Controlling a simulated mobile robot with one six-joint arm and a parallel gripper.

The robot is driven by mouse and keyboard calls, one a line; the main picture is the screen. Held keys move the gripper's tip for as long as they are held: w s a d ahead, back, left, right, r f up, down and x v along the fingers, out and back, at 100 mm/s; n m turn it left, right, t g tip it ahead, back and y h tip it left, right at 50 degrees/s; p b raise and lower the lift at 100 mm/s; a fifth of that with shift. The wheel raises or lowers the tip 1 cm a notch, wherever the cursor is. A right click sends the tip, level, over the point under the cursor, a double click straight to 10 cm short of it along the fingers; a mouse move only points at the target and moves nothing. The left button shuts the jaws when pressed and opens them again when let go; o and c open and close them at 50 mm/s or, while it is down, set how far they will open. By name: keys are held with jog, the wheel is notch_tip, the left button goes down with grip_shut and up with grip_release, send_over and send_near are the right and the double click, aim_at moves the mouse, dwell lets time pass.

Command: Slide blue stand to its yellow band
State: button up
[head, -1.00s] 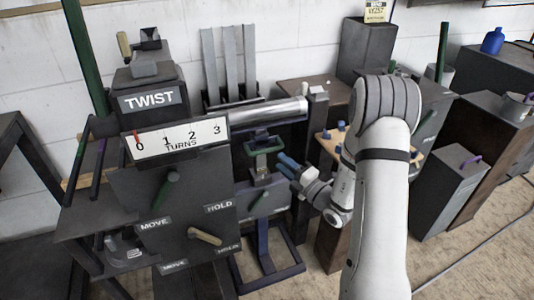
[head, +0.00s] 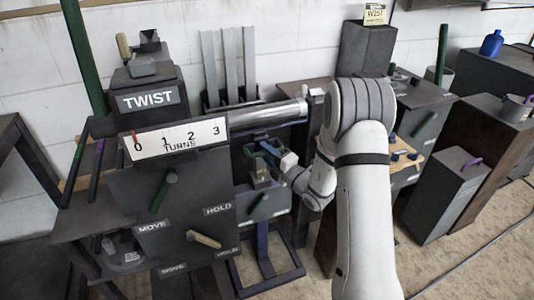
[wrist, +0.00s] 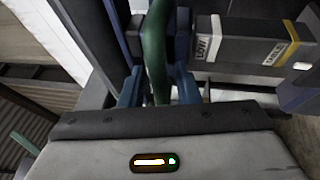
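The blue stand (head: 268,262) is a dark blue frame on the floor, below and behind the TWIST panel in the head view. A small grey box (head: 268,204) sits above it. A green handle (head: 250,150) is over the box. My gripper (head: 266,150) has blue fingers and is at this handle. In the wrist view the green handle (wrist: 156,50) runs between the fingers of my gripper (wrist: 158,88), which are apart on either side; I see no clear contact. A yellow band (wrist: 290,44) crosses a grey block at upper right; whether it belongs to the stand, I cannot tell.
The TWIST panel (head: 150,100) with a 0–3 scale (head: 180,139) and levers stands left of my arm. A metal cylinder (head: 268,115) lies just above my gripper. A pegged wooden board (head: 405,155) and dark cabinets stand to the right.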

grip_shut()
jog(key=shift+f+p, duration=0.1)
jog(key=shift+p, duration=0.2)
jog(key=shift+f, duration=0.15)
jog(key=shift+o, duration=0.9)
grip_release()
jog(key=v, duration=0.8)
jog(key=shift+p, duration=0.45)
